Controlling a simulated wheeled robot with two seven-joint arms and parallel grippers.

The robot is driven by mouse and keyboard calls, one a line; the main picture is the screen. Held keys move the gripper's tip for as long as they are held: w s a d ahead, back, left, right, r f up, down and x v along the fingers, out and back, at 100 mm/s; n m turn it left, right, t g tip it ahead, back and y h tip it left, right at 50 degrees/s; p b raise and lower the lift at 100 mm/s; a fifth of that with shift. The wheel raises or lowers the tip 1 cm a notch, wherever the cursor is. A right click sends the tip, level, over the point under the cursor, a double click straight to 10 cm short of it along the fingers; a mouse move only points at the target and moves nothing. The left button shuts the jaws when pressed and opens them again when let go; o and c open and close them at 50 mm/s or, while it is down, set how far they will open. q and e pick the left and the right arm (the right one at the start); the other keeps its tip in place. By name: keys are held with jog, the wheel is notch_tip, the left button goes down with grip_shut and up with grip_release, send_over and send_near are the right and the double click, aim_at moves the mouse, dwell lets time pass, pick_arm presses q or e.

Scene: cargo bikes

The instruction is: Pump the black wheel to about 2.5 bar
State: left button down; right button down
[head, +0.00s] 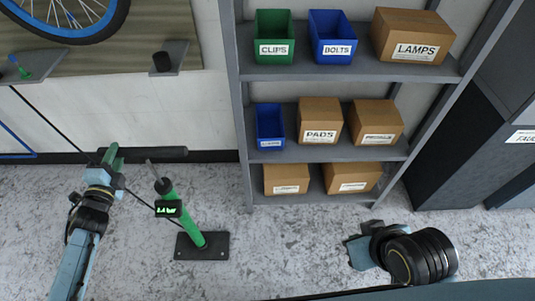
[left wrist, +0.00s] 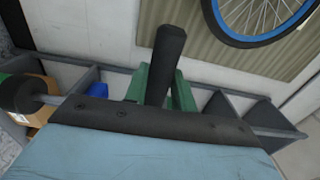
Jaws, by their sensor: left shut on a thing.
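The green floor pump (head: 188,222) stands tilted on its black base plate (head: 218,247). Its small display (head: 168,208) shows green figures ending in "bar"; the number is too small to read surely, perhaps 1.4. A thin rod rises from the barrel to the dark pump handle (head: 160,152). My left gripper (head: 112,155) is shut on this handle, which also shows between its green fingers in the left wrist view (left wrist: 166,60). My right gripper (head: 362,252) is at the lower right, apart from the pump, its jaws unclear.
A grey shelf (head: 290,73) with labelled bins and cardboard boxes stands behind. A dark cabinet (head: 450,150) is at right. The speckled floor between pump and right arm is clear.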

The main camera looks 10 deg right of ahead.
pick_arm(q)
notch_tip(320, 180, down, 13)
jog(key=b, duration=1)
jog(key=shift+f+b, duration=0.15)
jog(key=shift+b, duration=0.15)
jog(key=c, duration=1.4)
grip_release()
jog(key=shift+d+r+p, duration=0.1)
jog(key=shift+r+p, duration=0.3)
jog(key=o, duration=0.6)
jog(key=shift+r, duration=0.25)
jog(key=s+p, duration=0.3)
jog(key=s, duration=0.6)
jog(key=shift+a, duration=0.45)
